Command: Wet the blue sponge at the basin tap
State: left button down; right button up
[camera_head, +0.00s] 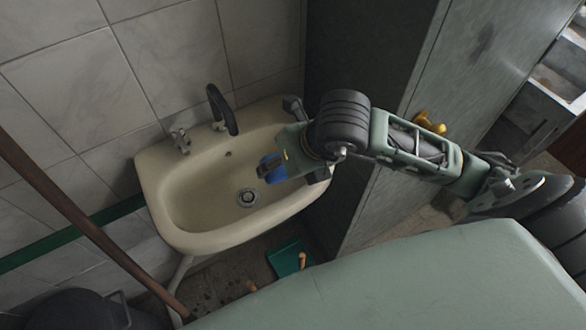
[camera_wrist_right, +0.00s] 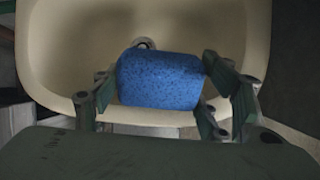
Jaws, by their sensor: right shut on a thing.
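The blue sponge (camera_head: 272,168) shows in the head view over the right part of the cream basin (camera_head: 182,215), partly hidden by my right gripper (camera_head: 277,170). In the right wrist view the speckled blue sponge (camera_wrist_right: 160,80) sits between the two fingers of the right gripper (camera_wrist_right: 163,90), which is shut on it. The sponge is held above the bowl, near the drain. The black curved tap (camera_head: 222,110) rises from the basin's back rim, to the left of the sponge and apart from it. My left gripper is not in view.
A tap handle (camera_head: 180,141) stands on the back rim left of the spout. A grey cabinet (camera_head: 390,130) is close on the right, under my right arm. A brown pole (camera_head: 90,220) leans at the left. A green dustpan (camera_head: 289,258) lies on the floor below.

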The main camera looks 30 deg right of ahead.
jog(key=w, duration=0.1)
jog(key=w+a, duration=0.1)
jog(key=shift+w+f+p, duration=0.25)
jog(key=shift+w+p, duration=0.1)
jog(key=shift+w+a+f, duration=0.15)
jog(key=shift+w+a, duration=0.1)
jog(key=shift+w, duration=0.45)
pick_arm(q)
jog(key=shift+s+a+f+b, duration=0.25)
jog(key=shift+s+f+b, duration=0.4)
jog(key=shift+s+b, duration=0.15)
pick_arm(e)
jog(key=shift+w+a+f, duration=0.2)
jog(key=shift+w+a, duration=0.05)
jog(key=shift+w, duration=0.5)
jog(key=shift+w+a+f, duration=0.15)
jog(key=shift+w+a, duration=0.15)
jog(key=shift+w, duration=0.5)
jog(key=shift+w+a+f, duration=0.2)
jog(key=shift+w+a, duration=0.05)
jog(key=shift+w, duration=0.5)
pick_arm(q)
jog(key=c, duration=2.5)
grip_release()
